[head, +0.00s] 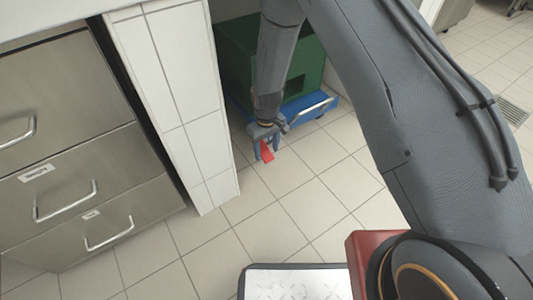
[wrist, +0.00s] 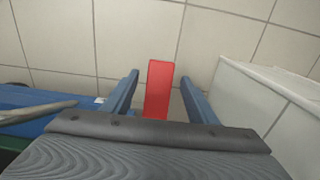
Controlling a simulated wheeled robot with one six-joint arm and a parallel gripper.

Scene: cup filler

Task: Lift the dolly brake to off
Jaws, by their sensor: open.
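The red brake pedal (head: 267,152) sticks out low at the front of the blue dolly (head: 326,101). In the wrist view the red brake pedal (wrist: 159,88) stands between the two blue fingers of my gripper (wrist: 160,84), with a gap on each side. My gripper (head: 268,146) is open and points down at the pedal. No contact with the pedal shows. The blue dolly (wrist: 35,122) lies at the left of the wrist view. The pedal's base is hidden behind my gripper, and its brake setting cannot be told.
A green crate (head: 235,45) rests on the dolly, with a metal handle (head: 311,110) at the dolly's edge. A white tiled wall end (head: 185,90) stands close left of my gripper. Steel drawers (head: 75,140) are farther left. The tiled floor (head: 290,215) in front is clear.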

